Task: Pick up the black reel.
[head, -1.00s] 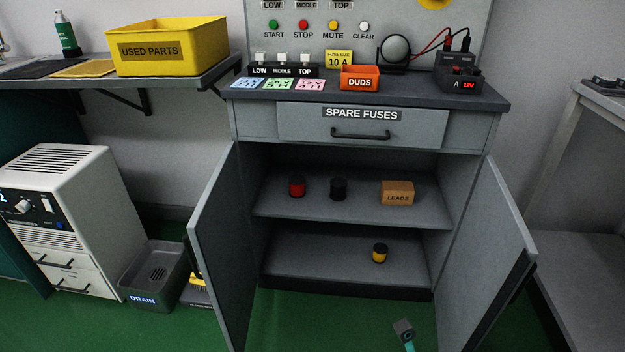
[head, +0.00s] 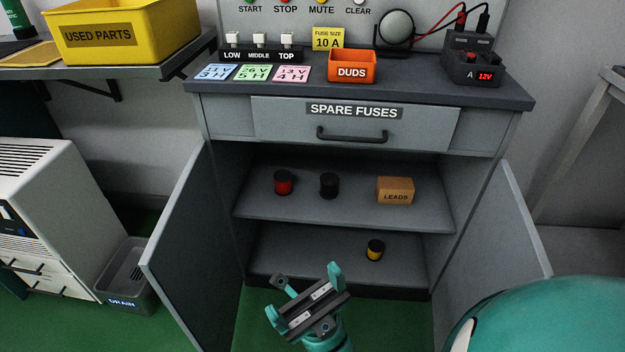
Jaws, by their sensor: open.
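The black reel (head: 329,186) stands upright on the upper shelf (head: 300,213) inside the open cabinet. A red reel (head: 283,182) stands to its left, and a brown LEADS box (head: 395,190) to its right. My gripper (head: 304,290) is open and empty in front of the cabinet. It appears below and apart from the black reel in the picture. Nothing hides the black reel.
A yellow-banded reel (head: 375,250) stands on the lower shelf. The cabinet's left door (head: 178,245) and right door (head: 495,245) stand open on either side. The SPARE FUSES drawer (head: 352,125) is shut above. A DRAIN bin (head: 130,280) is on the floor at left.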

